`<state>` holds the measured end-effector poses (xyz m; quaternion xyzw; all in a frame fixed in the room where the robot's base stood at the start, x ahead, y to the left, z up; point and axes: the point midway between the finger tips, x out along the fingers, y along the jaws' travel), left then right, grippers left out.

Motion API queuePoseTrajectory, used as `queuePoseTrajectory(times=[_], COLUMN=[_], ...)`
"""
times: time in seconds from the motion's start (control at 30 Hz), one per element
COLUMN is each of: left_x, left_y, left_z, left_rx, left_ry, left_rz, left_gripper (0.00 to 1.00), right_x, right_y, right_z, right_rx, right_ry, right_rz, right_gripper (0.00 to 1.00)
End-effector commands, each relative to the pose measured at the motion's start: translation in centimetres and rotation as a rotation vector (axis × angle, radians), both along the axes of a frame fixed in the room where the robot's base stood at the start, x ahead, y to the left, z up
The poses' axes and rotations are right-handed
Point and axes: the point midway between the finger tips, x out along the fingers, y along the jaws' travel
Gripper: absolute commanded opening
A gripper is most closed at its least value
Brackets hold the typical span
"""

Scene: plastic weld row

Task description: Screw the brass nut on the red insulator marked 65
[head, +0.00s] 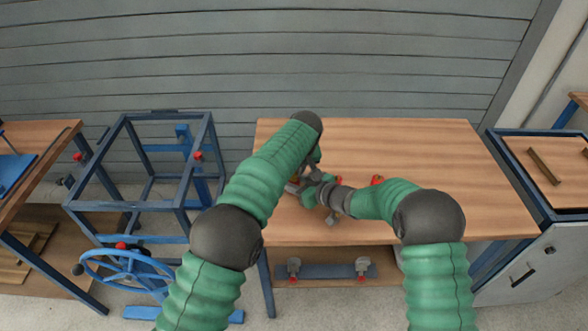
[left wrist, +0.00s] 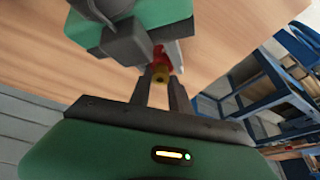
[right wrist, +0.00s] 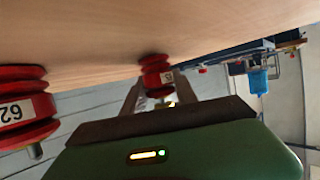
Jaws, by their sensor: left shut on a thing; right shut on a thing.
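My left gripper (left wrist: 160,82) is shut on a small brass nut (left wrist: 161,73), which shows between its fingertips. A red insulator (left wrist: 160,58) is right beyond the nut, partly hidden; I cannot tell whether the nut is on its thread. My right gripper (right wrist: 156,88) is shut on a ribbed red insulator (right wrist: 154,70) with a white label, too small to read surely. In the head view both grippers meet above the left part of the wooden table (head: 420,150), and the arms hide most of the nut and held insulator.
Another red insulator (right wrist: 22,112) with a metal stud stands beside my right gripper; its label looks like 62 in the picture. Red pieces also show on the table in the head view (head: 377,180). The table's right side is clear. A blue frame (head: 150,165) stands left.

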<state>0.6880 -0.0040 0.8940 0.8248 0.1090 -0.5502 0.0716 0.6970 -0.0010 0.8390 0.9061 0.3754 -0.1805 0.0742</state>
Motion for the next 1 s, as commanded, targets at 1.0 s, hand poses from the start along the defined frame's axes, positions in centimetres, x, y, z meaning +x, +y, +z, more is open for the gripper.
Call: queuePoseTrajectory(times=[1.0], left_x=[0.79], left_y=[0.69], left_z=[-0.62], left_rx=[-0.004], left_ry=[0.0], left_rz=[-1.341], left_gripper=[0.0], right_x=[-0.04], right_y=[0.06], right_z=[0.03], right_rx=[-0.001], right_ry=[-0.001], right_rz=[0.003], right_gripper=[0.0])
